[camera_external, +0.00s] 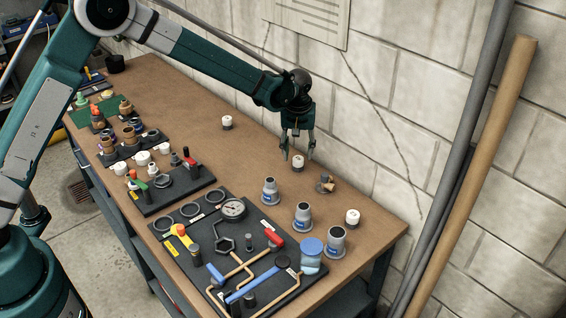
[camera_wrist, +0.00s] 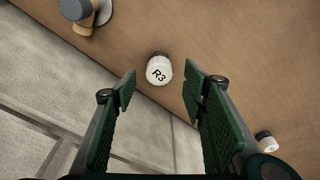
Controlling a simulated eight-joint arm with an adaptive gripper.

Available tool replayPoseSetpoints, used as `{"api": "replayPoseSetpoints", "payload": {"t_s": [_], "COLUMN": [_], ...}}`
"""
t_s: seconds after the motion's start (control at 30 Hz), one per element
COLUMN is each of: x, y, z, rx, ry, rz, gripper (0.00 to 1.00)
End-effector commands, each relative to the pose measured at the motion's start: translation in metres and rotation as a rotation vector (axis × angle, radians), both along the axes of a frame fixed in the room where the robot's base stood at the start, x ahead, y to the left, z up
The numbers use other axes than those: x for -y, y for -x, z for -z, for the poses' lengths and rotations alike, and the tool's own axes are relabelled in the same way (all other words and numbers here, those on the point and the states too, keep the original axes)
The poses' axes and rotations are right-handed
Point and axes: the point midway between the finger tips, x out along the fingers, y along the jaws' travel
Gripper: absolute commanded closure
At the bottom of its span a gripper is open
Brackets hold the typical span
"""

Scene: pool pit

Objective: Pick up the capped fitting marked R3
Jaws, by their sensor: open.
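The capped fitting marked R3 (camera_wrist: 158,69) is a short white-topped piece standing on the brown bench.
A grey-and-tan fitting (camera_external: 326,184) lies close by. Other white-capped pieces stand at the bench's right (camera_external: 352,217) and back (camera_external: 227,122). Grey-blue cans (camera_external: 303,216) and a black tool board (camera_external: 160,240) are nearer. The block wall (camera_external: 400,120) runs along the bench's far edge.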

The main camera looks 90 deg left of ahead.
Motion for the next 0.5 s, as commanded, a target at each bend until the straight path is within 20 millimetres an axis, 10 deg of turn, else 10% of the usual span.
{"api": "replayPoseSetpoints", "payload": {"t_s": [0.5], "x": [-0.007], "y": [-0.001], "z": [0.044], "rx": [0.0], "ry": [0.0], "rz": [0.0], "gripper": [0.57]}}
